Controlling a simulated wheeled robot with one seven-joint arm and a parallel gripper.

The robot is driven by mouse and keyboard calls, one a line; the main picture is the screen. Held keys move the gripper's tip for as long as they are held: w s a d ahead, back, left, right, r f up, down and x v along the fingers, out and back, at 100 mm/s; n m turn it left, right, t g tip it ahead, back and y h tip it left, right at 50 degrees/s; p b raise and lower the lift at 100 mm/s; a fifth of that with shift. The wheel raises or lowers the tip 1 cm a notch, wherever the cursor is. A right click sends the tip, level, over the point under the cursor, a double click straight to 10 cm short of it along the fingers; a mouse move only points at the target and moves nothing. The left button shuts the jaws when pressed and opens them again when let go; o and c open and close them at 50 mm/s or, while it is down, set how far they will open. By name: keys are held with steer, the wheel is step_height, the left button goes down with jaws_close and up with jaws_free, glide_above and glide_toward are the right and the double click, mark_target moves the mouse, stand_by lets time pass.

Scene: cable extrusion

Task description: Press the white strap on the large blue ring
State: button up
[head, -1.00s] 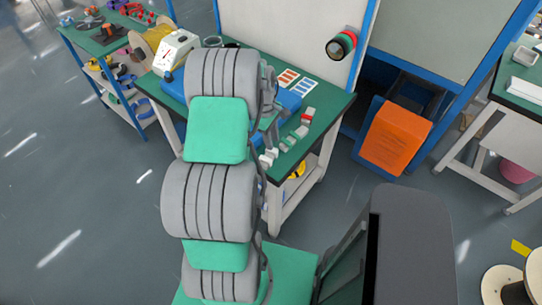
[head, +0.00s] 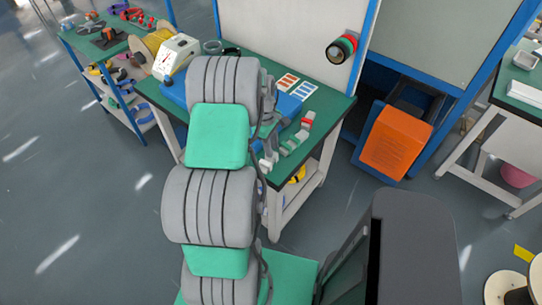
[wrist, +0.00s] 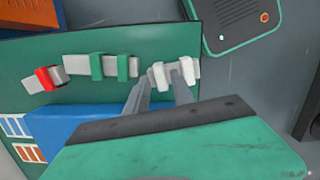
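I cannot clearly pick out a large blue ring with a white strap in either view. Blue ring-shaped pieces (head: 142,114) lie on the shelves of the cart at the left, too small to show a strap. My gripper (wrist: 162,79) points down over the green table (wrist: 100,40), its two grey fingers apart, so it looks open. Its tips overlap two white pieces (wrist: 190,73) at the table's edge, and I cannot tell whether they touch. In the head view my own arm hides most of the gripper.
Grey blocks with green bands (wrist: 97,66) and a red-banded block (wrist: 44,79) line the table. A blue block (wrist: 65,120) lies close by. A white machine (head: 176,56) stands at the back left.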

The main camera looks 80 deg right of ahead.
steer(key=shift+f+b, duration=0.6)
steer(key=shift+f, duration=0.4)
steer(key=shift+r, duration=0.25)
steer(key=shift+c, duration=0.3)
jaws_close()
step_height(320, 180, up, 8)
steer(key=p, duration=0.6)
